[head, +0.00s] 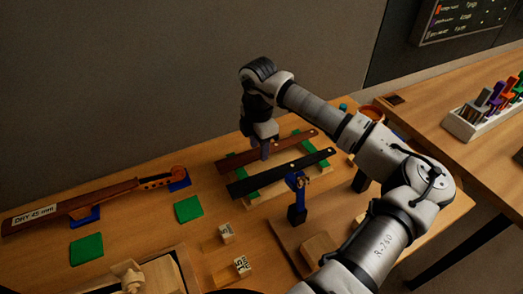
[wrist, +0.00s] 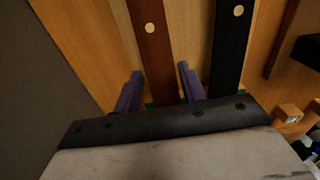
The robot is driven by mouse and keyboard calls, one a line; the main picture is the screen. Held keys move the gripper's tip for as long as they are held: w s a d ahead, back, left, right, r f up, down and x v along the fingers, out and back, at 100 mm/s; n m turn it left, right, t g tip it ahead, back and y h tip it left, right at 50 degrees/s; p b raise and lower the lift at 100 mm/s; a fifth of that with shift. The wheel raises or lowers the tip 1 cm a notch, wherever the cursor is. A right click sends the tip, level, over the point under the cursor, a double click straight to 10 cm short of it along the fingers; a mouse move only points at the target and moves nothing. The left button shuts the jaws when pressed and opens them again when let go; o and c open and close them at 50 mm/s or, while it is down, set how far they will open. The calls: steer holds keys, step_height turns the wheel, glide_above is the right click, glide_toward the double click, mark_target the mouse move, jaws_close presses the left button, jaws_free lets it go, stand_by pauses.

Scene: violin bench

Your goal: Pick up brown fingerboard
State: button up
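The brown fingerboard (head: 238,159) lies across green-padded supports on the bench, behind and parallel to the black fingerboard (head: 262,182). My gripper (head: 265,153) is over the middle of the brown fingerboard, pointing down. In the wrist view, the brown fingerboard (wrist: 154,50) runs between the two purple fingers of my gripper (wrist: 160,88). The fingers are apart, one on each side, with a visible gap at least on the left. The black fingerboard (wrist: 230,55) lies just right of the right finger. The fingertips' exact height against the board is hard to tell.
A blue stand (head: 297,200) rises close in front of the black fingerboard. A violin neck tagged "DRY 45 min" (head: 85,203) rests on blue supports at left. Green pads (head: 188,209) and small labelled blocks (head: 242,265) lie nearby. A tool rack (head: 478,122) stands on the right bench.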

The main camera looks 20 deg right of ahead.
steer(key=c, duration=0.6)
steer(key=shift+r, duration=0.1)
